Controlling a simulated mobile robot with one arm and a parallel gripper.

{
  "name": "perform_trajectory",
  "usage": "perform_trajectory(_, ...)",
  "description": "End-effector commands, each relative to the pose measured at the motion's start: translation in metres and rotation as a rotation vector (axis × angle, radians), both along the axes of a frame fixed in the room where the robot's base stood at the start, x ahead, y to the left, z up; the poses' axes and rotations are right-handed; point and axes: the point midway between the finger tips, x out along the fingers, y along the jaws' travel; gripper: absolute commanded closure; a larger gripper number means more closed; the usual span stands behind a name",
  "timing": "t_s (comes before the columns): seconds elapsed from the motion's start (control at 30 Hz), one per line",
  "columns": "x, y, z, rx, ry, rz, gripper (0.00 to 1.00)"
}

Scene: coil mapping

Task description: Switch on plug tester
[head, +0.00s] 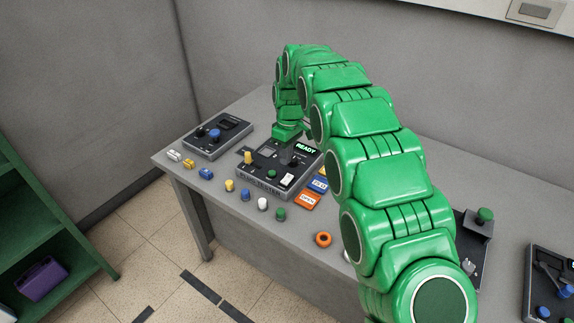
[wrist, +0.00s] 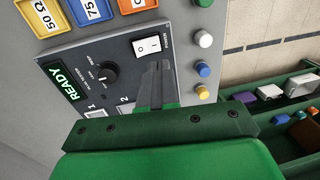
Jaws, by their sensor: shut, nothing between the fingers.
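The plug tester (head: 262,187) is a dark grey box on the grey table, with a lit green READY display (head: 306,148), which also shows in the wrist view (wrist: 67,82). Its white rocker switch (wrist: 146,46) is marked with a line and a circle; it shows near the front right corner in the head view (head: 287,181). A black knob (wrist: 108,73) sits beside the display. My gripper (wrist: 158,68) is shut and empty over the panel, its fingertips close to the rocker; I cannot tell whether they touch it. My arm hides part of the tester in the head view.
Yellow, blue, white and green plugs (head: 263,203) stand along the table front. Coloured cards (head: 306,201) and an orange ring (head: 323,239) lie right of the tester. Another dark device (head: 217,135) stands left. A green shelf (head: 50,225) stands at the left.

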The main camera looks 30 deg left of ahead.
Motion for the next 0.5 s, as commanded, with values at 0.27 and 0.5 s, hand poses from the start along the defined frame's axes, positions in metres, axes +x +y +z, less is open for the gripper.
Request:
perform_trajectory(0.27, -0.007, 0.001, 0.05, 0.002, -0.003, 0.001, 1.0)
perform_trajectory(0.5, -0.01, 0.001, 0.066, 0.001, -0.001, 0.0, 1.0)
